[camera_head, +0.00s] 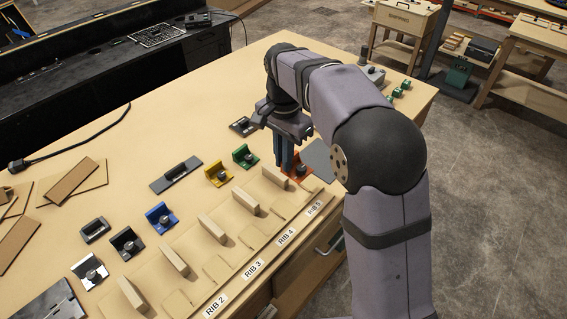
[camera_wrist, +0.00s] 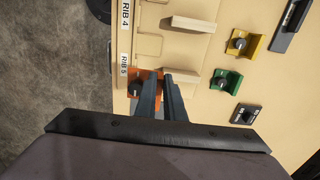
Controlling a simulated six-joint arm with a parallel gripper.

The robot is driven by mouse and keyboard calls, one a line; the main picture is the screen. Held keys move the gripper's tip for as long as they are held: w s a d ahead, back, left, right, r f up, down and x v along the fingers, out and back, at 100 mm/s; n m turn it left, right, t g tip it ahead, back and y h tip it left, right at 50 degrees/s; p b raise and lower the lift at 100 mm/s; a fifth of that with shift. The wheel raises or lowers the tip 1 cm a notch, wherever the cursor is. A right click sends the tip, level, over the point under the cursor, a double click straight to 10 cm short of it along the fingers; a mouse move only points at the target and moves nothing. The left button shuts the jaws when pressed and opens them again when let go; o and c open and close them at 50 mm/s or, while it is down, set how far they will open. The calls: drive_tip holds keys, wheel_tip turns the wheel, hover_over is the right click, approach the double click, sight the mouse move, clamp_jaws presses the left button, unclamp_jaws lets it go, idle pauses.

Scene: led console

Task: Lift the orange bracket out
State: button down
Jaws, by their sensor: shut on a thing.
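The orange bracket (camera_head: 299,180) stands at the far right end of the bracket row, by the RIB 5 label. It has a dark round knob on its base, and my fingers partly cover it. In the wrist view the orange bracket (camera_wrist: 132,84) shows at the left of the fingers. My gripper (camera_head: 285,168) points down over it, its fingers shut on the bracket's upright part. In the wrist view my gripper (camera_wrist: 161,80) has its fingers close together. I cannot tell whether the bracket's base still touches the board.
A green bracket (camera_head: 245,156) and a yellow bracket (camera_head: 218,174) stand left of my gripper. A blue bracket (camera_head: 161,217) stands farther left. Wooden ribs (camera_head: 232,199) line the labelled board (camera_head: 255,237) in front.

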drive_tip(key=shift+r+p, duration=2)
drive_tip(key=shift+p, duration=0.05)
drive_tip(key=shift+d, duration=0.1)
